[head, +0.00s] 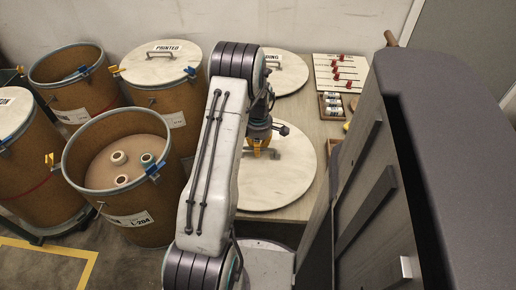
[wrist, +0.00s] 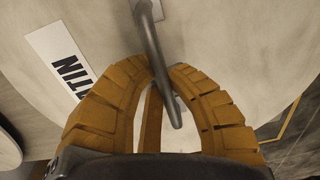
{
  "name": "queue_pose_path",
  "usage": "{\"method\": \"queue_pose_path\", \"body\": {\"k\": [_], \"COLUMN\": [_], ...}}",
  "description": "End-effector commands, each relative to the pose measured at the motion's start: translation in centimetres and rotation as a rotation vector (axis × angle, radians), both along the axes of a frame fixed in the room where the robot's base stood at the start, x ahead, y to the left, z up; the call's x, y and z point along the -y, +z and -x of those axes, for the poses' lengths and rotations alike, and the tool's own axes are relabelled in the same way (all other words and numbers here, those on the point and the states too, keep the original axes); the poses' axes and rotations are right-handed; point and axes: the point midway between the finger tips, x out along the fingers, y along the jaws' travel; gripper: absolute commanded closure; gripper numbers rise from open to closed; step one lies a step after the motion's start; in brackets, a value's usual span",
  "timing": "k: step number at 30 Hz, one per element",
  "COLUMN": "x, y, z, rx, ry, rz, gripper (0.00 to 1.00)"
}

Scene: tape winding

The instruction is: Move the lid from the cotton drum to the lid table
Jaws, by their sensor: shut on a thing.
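A large round pale lid (head: 290,182) is at the near end of the light wooden table (head: 322,128). My gripper (head: 258,147) is above its middle, partly hidden by my arm. In the wrist view my two orange fingers (wrist: 165,75) are closed around the lid's dark bar handle (wrist: 150,38). A white label (wrist: 62,62) with black letters lies on the lid, only partly visible. I cannot tell whether the lid rests on the table or hangs just above it. An open brown drum (head: 160,205) with several rolls inside stands left of my arm.
A second lid (head: 288,75) lies at the table's far end, near a board with red-handled tools (head: 340,72) and a small tray (head: 331,106). A drum with a "PRINTED" lid (head: 160,62), another open drum (head: 75,98) and a lidded drum (head: 25,165) stand left.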

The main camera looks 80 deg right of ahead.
Motion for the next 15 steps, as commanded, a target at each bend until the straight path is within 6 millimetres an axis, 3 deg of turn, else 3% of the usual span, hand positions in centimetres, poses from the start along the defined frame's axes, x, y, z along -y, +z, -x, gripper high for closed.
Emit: {"method": "queue_pose_path", "body": {"k": [2,3,12,15], "x": [0.08,0.08,0.03,0.02], "y": [0.13,0.13,0.06,0.04], "z": [0.00,0.00,0.00,0.00], "rx": [0.000,0.000,0.000,0.000], "ry": [0.000,0.000,0.000,0.000], "rz": [0.003,0.003,0.001,0.001], "gripper": [1.00,0.87,0.60,0.60]}}
